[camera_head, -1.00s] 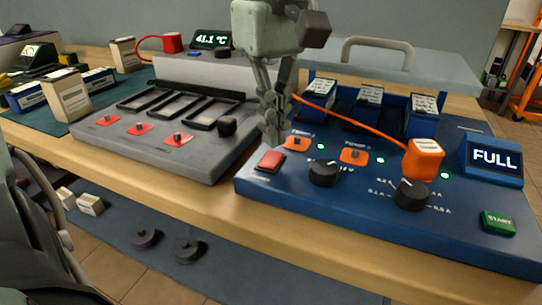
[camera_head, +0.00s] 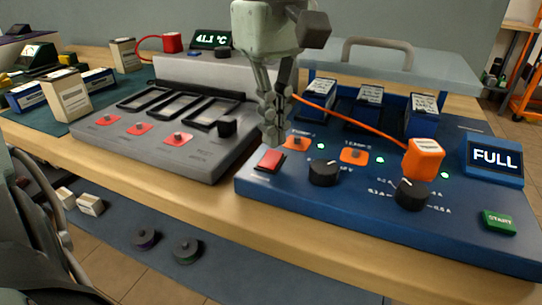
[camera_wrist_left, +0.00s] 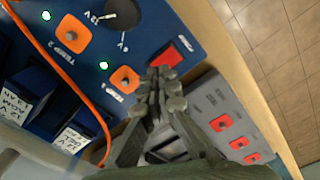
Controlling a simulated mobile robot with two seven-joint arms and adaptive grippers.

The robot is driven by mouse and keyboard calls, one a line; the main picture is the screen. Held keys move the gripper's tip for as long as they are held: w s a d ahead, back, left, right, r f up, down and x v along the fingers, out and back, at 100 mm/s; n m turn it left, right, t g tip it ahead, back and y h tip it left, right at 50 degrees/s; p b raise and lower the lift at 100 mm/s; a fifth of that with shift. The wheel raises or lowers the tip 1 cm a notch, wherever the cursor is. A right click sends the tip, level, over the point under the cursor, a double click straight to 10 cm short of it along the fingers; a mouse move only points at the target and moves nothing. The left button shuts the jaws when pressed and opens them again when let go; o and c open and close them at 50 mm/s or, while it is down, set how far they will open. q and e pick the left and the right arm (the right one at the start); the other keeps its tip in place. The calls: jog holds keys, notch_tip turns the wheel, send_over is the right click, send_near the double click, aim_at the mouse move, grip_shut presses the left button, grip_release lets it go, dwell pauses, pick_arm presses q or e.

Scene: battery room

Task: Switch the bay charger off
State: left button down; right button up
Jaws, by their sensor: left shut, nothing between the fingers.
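The blue bay charger (camera_head: 330,205) stands on the wooden bench, with a lit screen reading FULL (camera_head: 493,157), a green START button (camera_head: 498,222), two black knobs and lit green lamps. Its red switch (camera_head: 269,161) is at the front left corner; the wrist view shows it too (camera_wrist_left: 166,57). My left gripper (camera_head: 271,139) is shut and empty, fingers pointing down just behind and above the red switch. In the wrist view its fingertips (camera_wrist_left: 155,78) are close beside the switch; I cannot tell whether they touch. My right gripper is not in view.
Several batteries (camera_head: 369,97) sit in the charger's bays. A grey unit (camera_head: 165,160) with red-marked toggles stands to the left. The bench's front edge (camera_head: 210,195) is clear.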

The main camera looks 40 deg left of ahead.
aim_at(274, 154)
pick_arm(q)
jog(key=shift+f+b, duration=0.8)
jog(key=shift+f, duration=0.25)
jog(key=shift+r, duration=0.1)
jog(key=shift+r+p, duration=2.7)
jog(key=shift+r, duration=0.8)
jog(key=shift+f, duration=0.1)
